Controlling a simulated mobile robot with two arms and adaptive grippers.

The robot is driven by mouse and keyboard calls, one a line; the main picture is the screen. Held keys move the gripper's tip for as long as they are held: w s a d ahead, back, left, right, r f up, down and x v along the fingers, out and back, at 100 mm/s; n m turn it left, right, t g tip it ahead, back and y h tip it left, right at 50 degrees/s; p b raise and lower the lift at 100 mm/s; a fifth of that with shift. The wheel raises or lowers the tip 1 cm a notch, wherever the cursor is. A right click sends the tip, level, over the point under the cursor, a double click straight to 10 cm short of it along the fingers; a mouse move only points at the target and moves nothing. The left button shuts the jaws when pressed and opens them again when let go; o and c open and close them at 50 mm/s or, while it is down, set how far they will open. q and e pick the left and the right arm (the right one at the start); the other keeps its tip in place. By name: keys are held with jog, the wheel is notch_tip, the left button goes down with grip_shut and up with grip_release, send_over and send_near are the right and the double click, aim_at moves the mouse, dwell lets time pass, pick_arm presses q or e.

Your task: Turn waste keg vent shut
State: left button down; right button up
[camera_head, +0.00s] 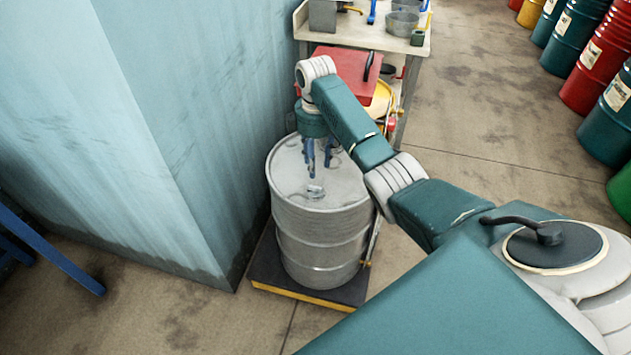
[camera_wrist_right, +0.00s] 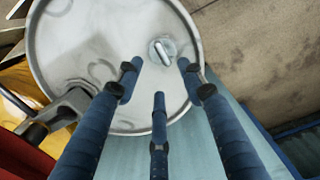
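The waste keg (camera_head: 322,240) is a grey metal drum standing upright below my right arm in the head view. Its pale round lid (camera_wrist_right: 85,35) fills much of the right wrist view. The vent (camera_wrist_right: 162,50) is a small grey fitting with a raised oblong handle near the lid's edge; it also shows in the head view (camera_head: 315,191). My right gripper (camera_wrist_right: 158,75) has three blue fingers spread apart, with nothing between them. In the head view the right gripper (camera_head: 318,165) points down above the lid, close to the vent. My left gripper is not in view.
The keg stands on a dark platform with a yellow edge (camera_head: 315,296). A blue-grey wall (camera_head: 190,120) rises close on the left. A workbench (camera_head: 410,45) and a red box (camera_head: 348,72) are behind. Several coloured drums (camera_head: 597,60) line the right; the floor between is clear.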

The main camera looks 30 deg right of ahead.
aim_at(315, 189)
notch_tip(315, 189, down, 9)
jog(key=shift+r, duration=0.1)
dwell(0.3)
grip_shut()
